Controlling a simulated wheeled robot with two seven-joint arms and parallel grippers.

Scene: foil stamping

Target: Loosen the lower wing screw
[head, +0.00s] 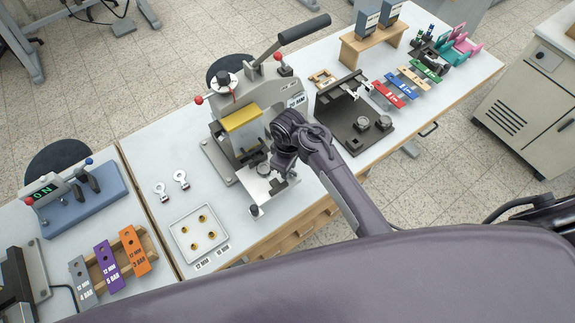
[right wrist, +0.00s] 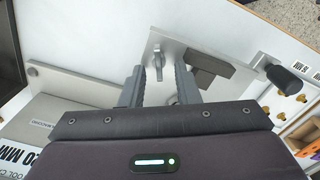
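The foil stamping press (head: 240,125) stands on the white table, with a yellow block on its front and a long lever at the top. My right arm reaches in front of it, and my right gripper (head: 281,178) is low beside its base plate. In the right wrist view my right gripper (right wrist: 158,78) is open, with two grey fingers apart. A small metal wing screw (right wrist: 157,62) on a light metal plate (right wrist: 190,48) shows between and just beyond the fingertips. I cannot tell whether the fingers touch it. In the head view my arm hides this area. My left gripper is not in view.
A tray (head: 173,232) with several brass pieces lies left of the press, near two metal eye pieces (head: 181,178). A dark fixture (head: 345,140) stands to the right. In the right wrist view a black knob (right wrist: 288,80) sits right of the fingers.

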